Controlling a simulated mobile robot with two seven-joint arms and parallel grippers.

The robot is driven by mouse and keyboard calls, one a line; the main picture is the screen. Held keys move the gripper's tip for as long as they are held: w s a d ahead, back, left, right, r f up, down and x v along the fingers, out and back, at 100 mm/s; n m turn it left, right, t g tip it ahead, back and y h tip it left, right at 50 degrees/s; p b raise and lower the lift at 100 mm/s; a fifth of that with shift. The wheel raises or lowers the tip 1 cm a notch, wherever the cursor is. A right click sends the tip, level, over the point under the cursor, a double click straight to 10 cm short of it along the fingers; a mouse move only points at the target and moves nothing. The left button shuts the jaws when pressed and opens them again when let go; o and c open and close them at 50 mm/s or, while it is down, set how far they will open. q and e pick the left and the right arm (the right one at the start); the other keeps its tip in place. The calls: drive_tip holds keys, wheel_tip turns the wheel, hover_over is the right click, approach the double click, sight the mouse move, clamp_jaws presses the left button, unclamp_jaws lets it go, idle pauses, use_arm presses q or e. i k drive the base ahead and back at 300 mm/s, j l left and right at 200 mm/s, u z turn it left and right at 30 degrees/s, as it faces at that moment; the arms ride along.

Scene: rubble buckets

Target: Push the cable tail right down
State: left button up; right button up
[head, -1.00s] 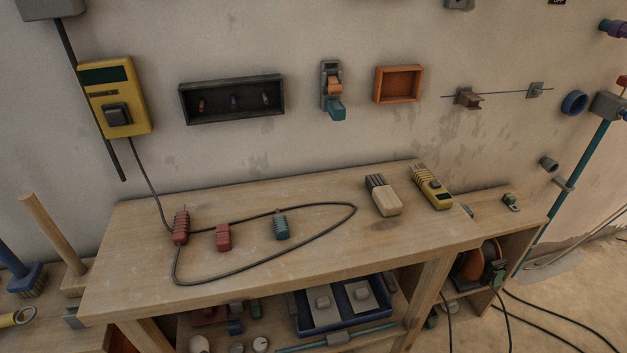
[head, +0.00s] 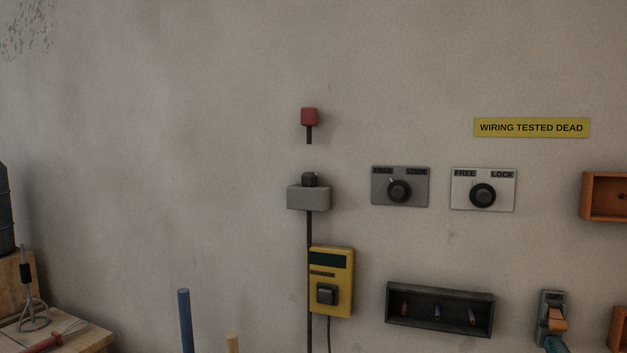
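A red block (head: 309,116) is on the wall in the upper middle of the head view, with a short dark cable stub (head: 309,134) hanging straight down from it. Below it, apart by a gap of bare wall, is a grey box (head: 308,198) with a dark block (head: 309,180) on its top. A dark cable (head: 309,229) runs straight down from the grey box and passes beside the yellow meter (head: 331,283). I cannot tell which dark piece is the cable tail. Neither of my grippers is in view.
Two FREE/LOCK knob plates, one grey (head: 400,187) and one white (head: 483,189), are right of the grey box. A black tray (head: 439,310) and an orange box (head: 606,196) are on the wall. The wall to the left is bare.

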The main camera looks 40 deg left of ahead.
sight(308, 115)
drive_tip(key=u, duration=1.5)
